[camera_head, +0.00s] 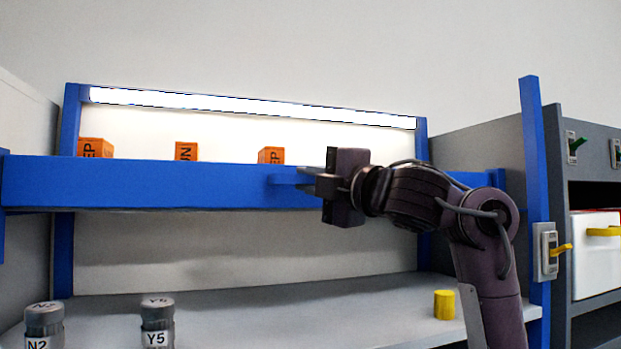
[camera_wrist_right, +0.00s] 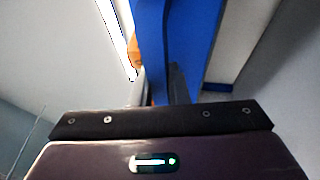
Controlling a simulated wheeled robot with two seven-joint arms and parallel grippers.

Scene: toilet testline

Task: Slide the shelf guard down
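The shelf guard (camera_head: 150,183) is a long blue bar running level across the front of the shelf unit at upper-shelf height. A short blue handle (camera_head: 284,179) sticks out from its front. My right gripper (camera_head: 312,180) is at this handle, its fingers pointing left around the handle's end. In the right wrist view the blue guard (camera_wrist_right: 190,40) runs up from the gripper, with a dark finger (camera_wrist_right: 178,84) beside the blue. Whether the fingers press on the handle cannot be told. My left gripper is not in view.
Orange boxes (camera_head: 96,148) stand behind the guard. Below, grey-capped bottles (camera_head: 157,325) and a yellow cylinder (camera_head: 444,304) stand on the grey lower shelf (camera_head: 290,305). A blue post (camera_head: 535,180) with a yellow-lever switch (camera_head: 550,250) is right of my arm.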

